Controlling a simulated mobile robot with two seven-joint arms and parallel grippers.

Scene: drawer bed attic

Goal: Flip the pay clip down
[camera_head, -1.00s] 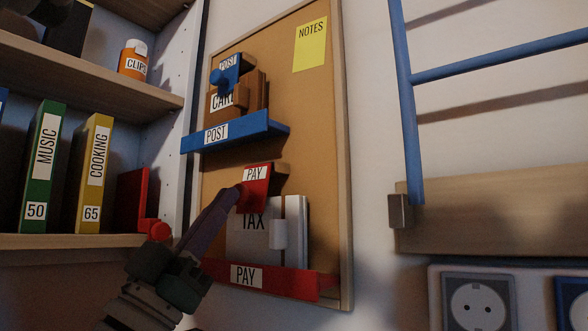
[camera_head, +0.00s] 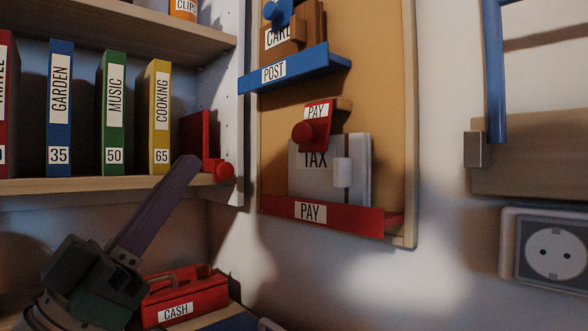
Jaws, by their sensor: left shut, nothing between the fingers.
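The red pay clip (camera_head: 314,127), labelled PAY and with a round red knob, hangs flat and downward on the corkboard. Its lower part overlaps the top of the grey TAX booklet (camera_head: 314,178). The booklet stands in the red PAY ledge (camera_head: 343,218). My left gripper (camera_head: 188,165) is at lower left, its purple fingers shut and empty, pointing up and right. It is apart from the clip, in front of the shelf edge. My right gripper is not in view.
The blue POST ledge (camera_head: 300,70) with its own blue clip is above. A bookshelf (camera_head: 95,187) with several labelled binders stands at left. A red CASH box (camera_head: 185,296) sits below. A blue ladder (camera_head: 494,75) and a socket (camera_head: 549,248) are at right.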

